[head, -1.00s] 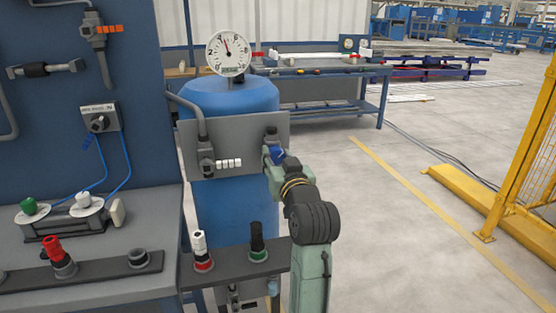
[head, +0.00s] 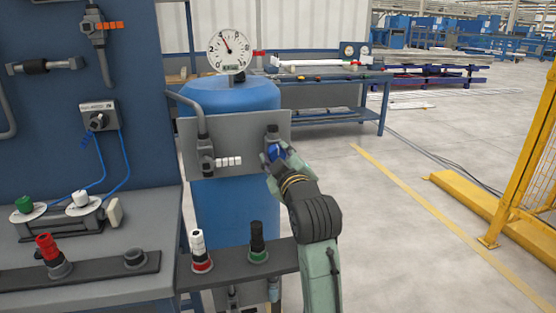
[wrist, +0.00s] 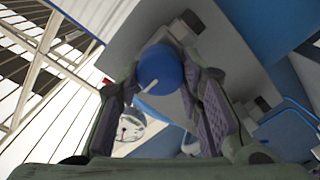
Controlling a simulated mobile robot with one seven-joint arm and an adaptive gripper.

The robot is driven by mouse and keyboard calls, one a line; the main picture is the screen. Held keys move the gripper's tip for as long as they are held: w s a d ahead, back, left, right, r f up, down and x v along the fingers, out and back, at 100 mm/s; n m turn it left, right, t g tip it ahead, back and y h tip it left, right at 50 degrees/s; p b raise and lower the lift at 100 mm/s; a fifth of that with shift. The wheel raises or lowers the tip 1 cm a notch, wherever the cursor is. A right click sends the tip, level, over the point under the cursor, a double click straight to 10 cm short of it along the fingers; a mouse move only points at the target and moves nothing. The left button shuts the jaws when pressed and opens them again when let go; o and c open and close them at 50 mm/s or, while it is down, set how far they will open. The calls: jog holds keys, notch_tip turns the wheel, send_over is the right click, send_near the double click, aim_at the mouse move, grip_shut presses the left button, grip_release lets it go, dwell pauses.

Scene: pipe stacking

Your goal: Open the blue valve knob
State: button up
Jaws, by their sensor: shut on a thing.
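The blue valve knob (head: 275,152) sits on a dark fitting at the right side of the grey panel (head: 240,135), in front of the blue tank (head: 232,215). In the wrist view the round knob (wrist: 160,70) has a white line on its face and lies between my finger pads. My gripper (head: 277,160) is at the knob and shut on it; it also shows in the wrist view (wrist: 160,95), with one finger on each side. The arm partly hides the knob in the head view.
A round gauge (head: 230,50) stands on top of the tank. A dark shelf (head: 230,267) with white and black-green fittings is below. The grey workbench (head: 90,245) is at left. Open floor lies at right.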

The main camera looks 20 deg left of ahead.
jog(key=shift+n, duration=0.4)
jog(key=o, duration=1.2)
jog(key=shift+c, duration=0.2)
jog(key=v, duration=0.7)
jog(key=shift+s, duration=0.2)
jog(key=shift+d, duration=0.1)
